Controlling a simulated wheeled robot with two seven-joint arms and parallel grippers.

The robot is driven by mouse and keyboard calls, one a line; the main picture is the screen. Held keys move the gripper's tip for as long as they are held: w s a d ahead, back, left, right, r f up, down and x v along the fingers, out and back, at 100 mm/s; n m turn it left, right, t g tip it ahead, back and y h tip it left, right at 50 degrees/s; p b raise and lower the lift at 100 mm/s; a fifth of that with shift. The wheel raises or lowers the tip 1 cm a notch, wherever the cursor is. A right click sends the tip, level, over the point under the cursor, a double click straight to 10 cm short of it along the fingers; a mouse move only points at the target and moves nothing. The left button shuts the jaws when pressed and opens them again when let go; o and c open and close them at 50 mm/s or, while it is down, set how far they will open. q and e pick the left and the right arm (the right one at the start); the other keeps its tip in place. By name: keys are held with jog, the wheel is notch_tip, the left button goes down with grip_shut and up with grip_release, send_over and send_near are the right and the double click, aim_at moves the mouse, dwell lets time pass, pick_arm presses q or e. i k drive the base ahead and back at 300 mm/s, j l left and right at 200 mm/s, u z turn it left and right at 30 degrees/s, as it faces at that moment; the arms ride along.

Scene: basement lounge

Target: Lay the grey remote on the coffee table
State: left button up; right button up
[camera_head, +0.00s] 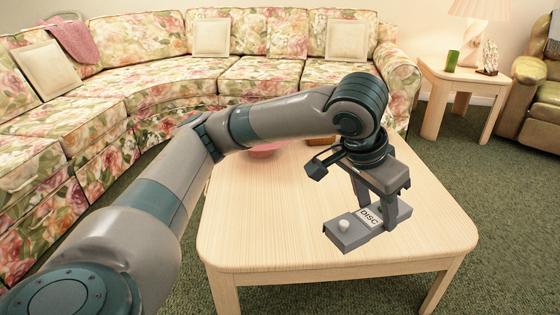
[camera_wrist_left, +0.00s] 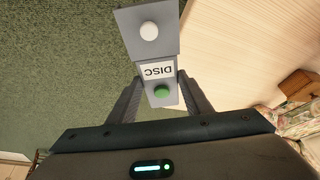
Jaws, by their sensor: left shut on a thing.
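The grey remote (camera_head: 345,235) has a white label reading DISC, a white round button and a green one. My left gripper (camera_head: 385,212) is shut on it, its fingers on either side of the remote. In the head view it appears over the right front part of the pale wooden coffee table (camera_head: 265,225). In the left wrist view the remote (camera_wrist_left: 150,50) sticks out from between the fingers (camera_wrist_left: 160,97), across the line between table edge and carpet. The gap below the remote is hard to judge. My right gripper is not in view.
A pink bowl (camera_head: 266,151) and a brown object (camera_head: 320,140) at the table's back are partly hidden by my arm. A floral sofa (camera_head: 150,52) curves behind. A side table (camera_head: 465,82) with a lamp (camera_head: 485,10) and green cup (camera_head: 452,60) stands back right. The tabletop's left front is clear.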

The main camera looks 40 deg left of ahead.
aim_at(338, 211)
jog(key=i+j+u, duration=0.15)
jog(key=i+u, duration=0.45)
jog(key=i, duration=0.5)
